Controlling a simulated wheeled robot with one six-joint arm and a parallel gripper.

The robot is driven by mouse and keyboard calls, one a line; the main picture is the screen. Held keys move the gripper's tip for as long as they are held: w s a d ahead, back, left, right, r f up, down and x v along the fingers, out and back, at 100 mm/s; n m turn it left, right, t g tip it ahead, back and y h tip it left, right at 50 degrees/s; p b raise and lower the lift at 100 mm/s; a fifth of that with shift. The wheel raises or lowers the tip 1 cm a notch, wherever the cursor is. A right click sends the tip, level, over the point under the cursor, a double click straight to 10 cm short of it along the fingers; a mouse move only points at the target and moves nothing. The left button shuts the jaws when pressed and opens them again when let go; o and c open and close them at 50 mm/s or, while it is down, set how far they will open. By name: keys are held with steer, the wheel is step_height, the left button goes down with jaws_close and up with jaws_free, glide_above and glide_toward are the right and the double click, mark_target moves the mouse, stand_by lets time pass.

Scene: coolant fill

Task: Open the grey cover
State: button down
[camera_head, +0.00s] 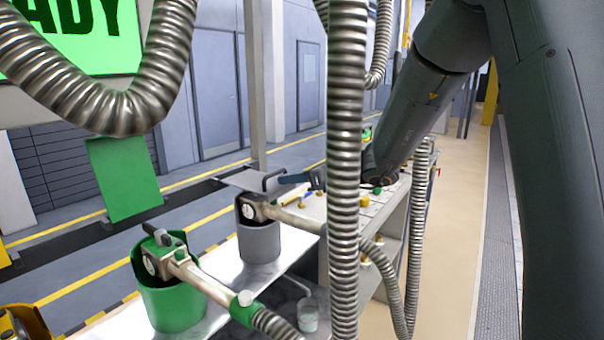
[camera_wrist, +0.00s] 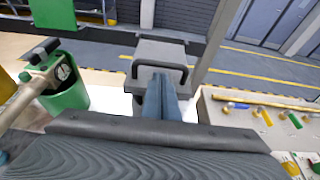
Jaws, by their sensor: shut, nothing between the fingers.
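The grey cover (camera_head: 242,179) shows in the head view as a flat, roughly level plate behind the grey bucket. In the wrist view the cover (camera_wrist: 163,49) is straight ahead, with a black U-shaped handle (camera_wrist: 186,70) on its near side. The handle (camera_head: 266,182) also shows in the head view at the plate's right end. My gripper (camera_wrist: 160,82) is shut and empty, its blue-grey fingers overlapping the middle of the handle in the wrist view. In the head view my gripper (camera_head: 284,179) is right beside the handle. I cannot tell whether they touch.
A grey bucket (camera_head: 260,243) and a green bucket (camera_head: 172,303), each with a gauged nozzle, stand on the pale bench. Corrugated hoses (camera_head: 346,120) hang in front of my arm. A bench (camera_wrist: 225,111) with small coloured fittings lies right of the cover in the wrist view.

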steer(key=shift+w+a+f, duration=0.2)
steer(key=shift+w+a, duration=0.15)
steer(key=shift+a, duration=0.05)
